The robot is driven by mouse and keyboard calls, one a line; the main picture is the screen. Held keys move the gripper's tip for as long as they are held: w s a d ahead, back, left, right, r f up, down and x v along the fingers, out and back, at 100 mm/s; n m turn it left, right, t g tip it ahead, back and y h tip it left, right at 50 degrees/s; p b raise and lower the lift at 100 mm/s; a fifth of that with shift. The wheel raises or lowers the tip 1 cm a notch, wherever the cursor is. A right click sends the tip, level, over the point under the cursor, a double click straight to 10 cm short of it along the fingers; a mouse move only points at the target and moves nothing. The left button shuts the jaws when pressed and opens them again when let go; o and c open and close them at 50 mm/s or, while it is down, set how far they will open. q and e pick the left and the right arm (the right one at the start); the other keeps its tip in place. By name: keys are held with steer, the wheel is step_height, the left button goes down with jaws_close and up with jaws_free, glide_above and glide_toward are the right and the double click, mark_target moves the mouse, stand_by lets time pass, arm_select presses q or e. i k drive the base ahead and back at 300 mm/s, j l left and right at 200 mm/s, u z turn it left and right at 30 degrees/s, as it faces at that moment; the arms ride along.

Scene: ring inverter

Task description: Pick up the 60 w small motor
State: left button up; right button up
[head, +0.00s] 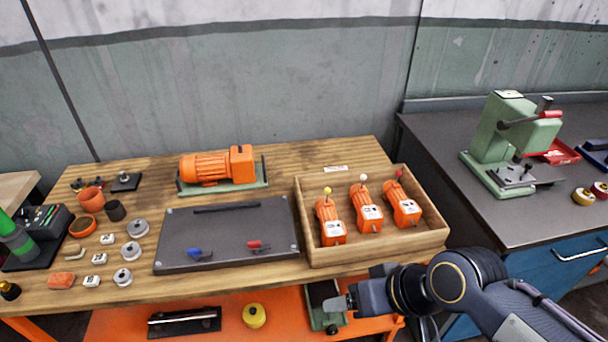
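Three small orange motors stand in a row in a wooden crate (434,238) at the table's right end. The left motor (330,222) has a yellow knob on top, the middle motor (367,208) a white one, the right motor (402,205) a red one. Each has a white label on its front, too small to read, so I cannot tell which is 60 W. My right gripper (340,303) is in front of and below the crate's front edge, apart from the motors. Its fingers are small and seen from the side; their opening is unclear. My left gripper is out of view.
A larger orange motor (205,167) sits on a green base behind a dark plate (225,238) with blue and red handles. Small parts and pots (90,201) crowd the left. A green press (505,135) stands on the right bench. An orange shelf (277,310) lies below the table.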

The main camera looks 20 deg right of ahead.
mark_target(370, 219)
steer(key=z, duration=1.3)
steer(key=i+l, duration=0.15)
steer(key=l, duration=0.25)
steer(key=i+l, duration=0.1)
steer(key=l, duration=0.3)
steer(key=i+l, duration=0.15)
steer(key=l, duration=0.2)
steer(key=l+u, duration=0.2)
steer(key=u, duration=1.7)
steer(key=i+l, duration=0.05)
steer(key=l, duration=0.05)
